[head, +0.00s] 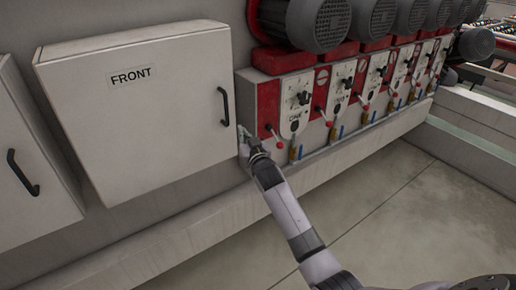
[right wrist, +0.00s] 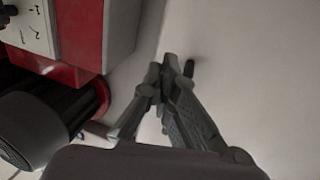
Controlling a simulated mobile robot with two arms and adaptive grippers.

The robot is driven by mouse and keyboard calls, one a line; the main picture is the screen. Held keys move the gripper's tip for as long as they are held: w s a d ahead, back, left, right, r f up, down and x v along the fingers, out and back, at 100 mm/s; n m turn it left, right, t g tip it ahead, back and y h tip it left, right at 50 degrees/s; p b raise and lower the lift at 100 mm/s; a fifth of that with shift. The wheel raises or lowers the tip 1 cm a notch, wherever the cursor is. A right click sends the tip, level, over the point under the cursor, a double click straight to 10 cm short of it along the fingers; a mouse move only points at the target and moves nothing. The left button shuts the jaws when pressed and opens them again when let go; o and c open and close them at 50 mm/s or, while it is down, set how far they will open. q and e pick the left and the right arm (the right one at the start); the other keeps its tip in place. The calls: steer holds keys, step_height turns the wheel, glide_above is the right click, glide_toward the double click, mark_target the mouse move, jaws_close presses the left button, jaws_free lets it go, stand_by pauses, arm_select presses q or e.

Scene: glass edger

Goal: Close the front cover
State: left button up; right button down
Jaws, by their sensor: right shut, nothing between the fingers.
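The front cover (head: 150,110) is a white panel labelled FRONT, with a black bar handle (head: 223,106) near its right edge. It looks shut or nearly shut; I cannot tell whether it sits fully flush. My right gripper (head: 243,140) is at the cover's right edge, below and to the right of the handle. In the right wrist view my right gripper (right wrist: 165,75) is shut and empty in front of the pale cover surface (right wrist: 250,80), with the dark end of the handle (right wrist: 189,67) just beyond the fingertips. Contact with the cover cannot be told. My left gripper is not in view.
A row of red and grey control panels (head: 295,105) with knobs and levers runs to the right of the cover, with grey motors (head: 318,22) above. Another white cover (head: 30,160) with a black handle is at the left. A ledge (head: 200,225) runs below; the floor (head: 400,215) is clear.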

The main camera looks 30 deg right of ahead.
steer(key=s+d+b, duration=0.1)
steer(key=s, duration=0.6)
steer(key=s+a+f+g, duration=0.1)
steer(key=s+f+g, duration=0.15)
steer(key=f, duration=0.85)
steer(key=s+a+f+n+g+y, duration=0.15)
steer(key=s+f, duration=0.25)
steer(key=f, duration=0.7)
steer(key=s+f+g, duration=0.3)
steer(key=s+f, duration=0.1)
steer(key=f, duration=0.8)
steer(key=s+a+f+g+b, duration=0.1)
steer(key=s+f+g, duration=0.1)
steer(key=s+f, duration=0.7)
steer(key=s+a+f+g, duration=0.2)
steer(key=s+f, duration=0.7)
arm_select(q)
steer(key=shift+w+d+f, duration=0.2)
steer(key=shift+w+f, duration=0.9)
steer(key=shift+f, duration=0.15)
arm_select(e)
steer(key=s+f+n+g, duration=0.1)
steer(key=s+f+g, duration=0.2)
steer(key=s, duration=1.2)
steer(key=s+a+f+n+g, duration=0.1)
steer(key=s+f+g, duration=0.2)
steer(key=s+f, duration=0.5)
steer(key=s, duration=0.7)
steer(key=shift+s+a, duration=0.2)
steer(key=shift+s, duration=0.15)
